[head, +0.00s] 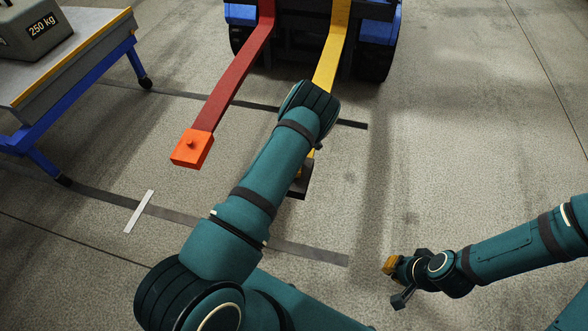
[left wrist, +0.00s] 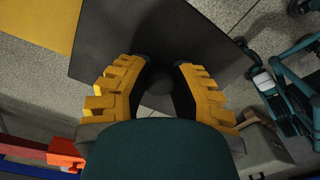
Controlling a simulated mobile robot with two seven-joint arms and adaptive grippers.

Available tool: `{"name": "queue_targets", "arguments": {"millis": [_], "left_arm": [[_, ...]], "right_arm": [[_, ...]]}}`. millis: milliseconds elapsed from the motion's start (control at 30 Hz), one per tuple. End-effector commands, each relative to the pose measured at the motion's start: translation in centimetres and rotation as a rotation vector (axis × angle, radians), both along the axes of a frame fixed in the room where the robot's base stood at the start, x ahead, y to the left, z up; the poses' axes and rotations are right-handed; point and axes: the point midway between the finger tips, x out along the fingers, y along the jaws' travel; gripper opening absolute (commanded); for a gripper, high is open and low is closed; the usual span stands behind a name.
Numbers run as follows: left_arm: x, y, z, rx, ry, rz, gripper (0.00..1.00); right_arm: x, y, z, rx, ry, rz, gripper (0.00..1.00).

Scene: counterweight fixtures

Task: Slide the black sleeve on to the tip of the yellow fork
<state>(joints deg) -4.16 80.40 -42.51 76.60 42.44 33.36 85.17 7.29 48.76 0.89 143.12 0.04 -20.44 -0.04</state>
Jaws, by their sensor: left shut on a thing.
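The black sleeve (head: 299,188) shows only partly beyond my left arm in the head view. In the left wrist view it is a broad dark plate (left wrist: 150,35) with a round knob. My left gripper (left wrist: 167,85) is shut on that knob, between yellow ribbed fingers. The yellow fork (head: 333,52) runs from the vehicle toward the sleeve, and my arm hides its tip. In the left wrist view the yellow fork (left wrist: 38,22) meets the sleeve's left edge; I cannot tell whether its tip is inside. My right gripper (head: 396,282) is apart from both, over the floor, fingers spread and empty.
The red fork (head: 236,75) lies to the left with an orange sleeve (head: 192,148) on its tip. The blue vehicle (head: 380,30) stands at the back. The floor at right is clear.

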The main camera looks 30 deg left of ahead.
Motion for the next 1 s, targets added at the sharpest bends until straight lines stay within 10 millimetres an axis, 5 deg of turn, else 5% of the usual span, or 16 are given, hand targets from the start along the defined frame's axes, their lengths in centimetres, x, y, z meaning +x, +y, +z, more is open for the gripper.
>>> {"name": "queue_targets", "arguments": {"millis": [800,833,900,1000], "left_arm": [[3.2,0.8,0.0,0.0,-0.002,-0.002,0.0],[3.2,0.8,0.0,0.001,-0.002,-0.001,0.28],[3.2,0.8,0.0,0.001,-0.001,-0.001,0.52],[3.2,0.8,0.0,0.0,-0.001,-0.001,0.54]], "right_arm": [[0.0,0.0,0.0,0.0,0.0,0.0,0.0],[0.0,0.0,0.0,0.0,0.0,0.0,0.0],[0.0,0.0,0.0,0.0,0.0,0.0,0.0],[0.0,0.0,0.0,0.0,0.0,0.0,0.0]]}}
